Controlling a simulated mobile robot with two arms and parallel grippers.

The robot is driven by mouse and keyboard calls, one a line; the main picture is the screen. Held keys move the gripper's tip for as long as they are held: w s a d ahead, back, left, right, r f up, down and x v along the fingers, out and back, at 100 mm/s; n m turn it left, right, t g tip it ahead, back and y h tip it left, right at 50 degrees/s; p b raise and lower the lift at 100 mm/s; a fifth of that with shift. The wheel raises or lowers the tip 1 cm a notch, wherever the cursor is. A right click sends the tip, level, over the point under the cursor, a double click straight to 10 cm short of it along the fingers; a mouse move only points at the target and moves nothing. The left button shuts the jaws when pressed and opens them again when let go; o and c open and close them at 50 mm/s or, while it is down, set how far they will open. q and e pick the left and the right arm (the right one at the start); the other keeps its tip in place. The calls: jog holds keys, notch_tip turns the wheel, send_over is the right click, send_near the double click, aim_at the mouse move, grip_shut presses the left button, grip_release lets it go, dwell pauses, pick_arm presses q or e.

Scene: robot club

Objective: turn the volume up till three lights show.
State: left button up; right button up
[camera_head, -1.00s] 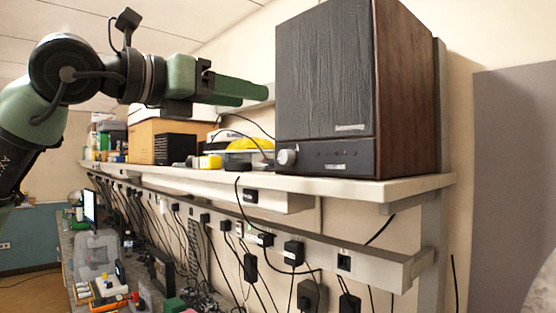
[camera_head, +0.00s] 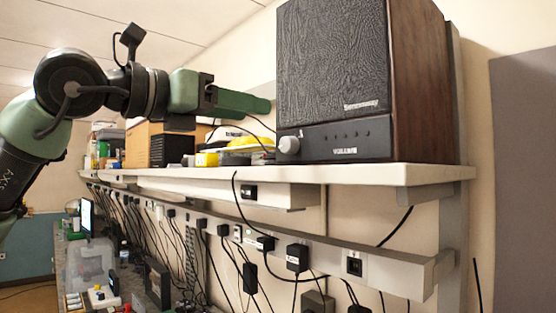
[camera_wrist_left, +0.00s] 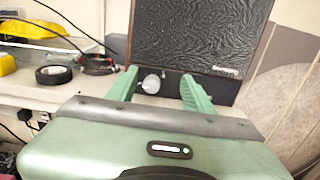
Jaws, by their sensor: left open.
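A black speaker with wood-grain sides (camera_head: 333,62) stands at the right end of the wall shelf. Its pale round volume knob (camera_head: 289,145) sits at the lower left of the front panel. Right of the knob is a row of several small dots, none visibly lit. My left gripper (camera_head: 262,104) is green, above and left of the knob in the head view. In the left wrist view, its open fingers (camera_wrist_left: 160,86) point toward the speaker (camera_wrist_left: 205,35), with the knob (camera_wrist_left: 151,84) showing between them. I see no contact with it. My right gripper is out of view.
The white shelf (camera_head: 400,173) runs along the wall. Left of the speaker are a cardboard box (camera_head: 140,145), yellow items and cables. A black tape roll (camera_wrist_left: 53,75) lies on the shelf. Power adapters and cords hang below, over a cluttered bench.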

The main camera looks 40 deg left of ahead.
pick_arm(q)
jog(key=b, duration=0.3)
send_near(284, 144)
jog(key=w, duration=0.1)
jog(key=w+p, duration=0.1)
jog(key=w, duration=0.1)
jog(key=w+p, duration=0.1)
jog(key=w, duration=0.2)
jog(key=w+p, duration=0.1)
jog(key=w, duration=0.1)
jog(key=shift+w+d, duration=0.25)
jog(key=shift+d, duration=0.2)
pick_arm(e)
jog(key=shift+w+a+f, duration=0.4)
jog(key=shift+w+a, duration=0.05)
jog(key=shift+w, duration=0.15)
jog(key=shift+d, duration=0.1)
pick_arm(q)
grip_shut()
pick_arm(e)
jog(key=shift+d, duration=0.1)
